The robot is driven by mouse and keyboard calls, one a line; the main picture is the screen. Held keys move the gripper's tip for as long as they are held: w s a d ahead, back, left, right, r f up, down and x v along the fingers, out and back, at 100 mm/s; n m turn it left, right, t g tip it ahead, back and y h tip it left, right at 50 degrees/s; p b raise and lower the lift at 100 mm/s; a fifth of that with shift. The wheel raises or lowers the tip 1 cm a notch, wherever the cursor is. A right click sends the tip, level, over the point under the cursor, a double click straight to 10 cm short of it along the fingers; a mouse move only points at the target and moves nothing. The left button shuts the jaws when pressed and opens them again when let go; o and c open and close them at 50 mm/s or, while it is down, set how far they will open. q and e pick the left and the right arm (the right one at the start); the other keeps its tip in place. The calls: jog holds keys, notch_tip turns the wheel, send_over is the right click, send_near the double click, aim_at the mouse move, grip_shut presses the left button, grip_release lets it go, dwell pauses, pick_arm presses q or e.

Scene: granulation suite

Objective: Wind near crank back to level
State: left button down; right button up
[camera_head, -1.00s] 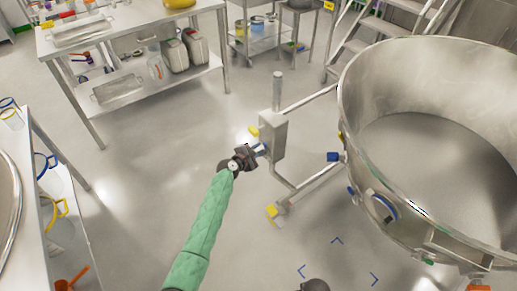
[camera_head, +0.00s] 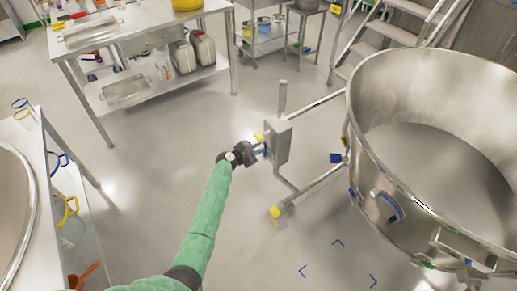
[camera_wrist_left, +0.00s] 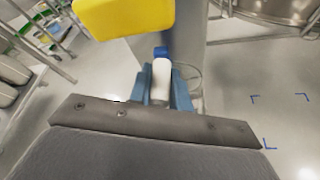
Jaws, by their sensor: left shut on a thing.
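The near crank is on the side of a grey metal box (camera_head: 283,142) on the vessel's stand. My left gripper (camera_head: 264,149) reaches the box's left side. In the left wrist view its blue fingers (camera_wrist_left: 166,92) are shut on a white crank grip (camera_wrist_left: 160,80) with a blue end. A yellow block (camera_wrist_left: 125,15) lies just beyond the grip and also shows in the head view (camera_head: 259,137). The crank's arm is mostly hidden, so its angle cannot be told. My right gripper is not in view.
A large open steel vessel (camera_head: 372,150) stands to the right of the box. A yellow-capped stand foot (camera_head: 274,212) and blue floor marks (camera_head: 337,243) lie below. A steel table (camera_head: 150,30) is at the back and another bench (camera_head: 22,150) at the left. The floor between is clear.

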pick_arm(q)
jog(key=shift+w+r, duration=0.15)
jog(key=shift+r, duration=0.05)
jog(key=c, duration=1.5)
grip_release()
jog(key=shift+o, duration=1.1)
jog(key=shift+f, duration=0.1)
jog(key=shift+d+f, duration=0.1)
jog(key=shift+f, duration=0.05)
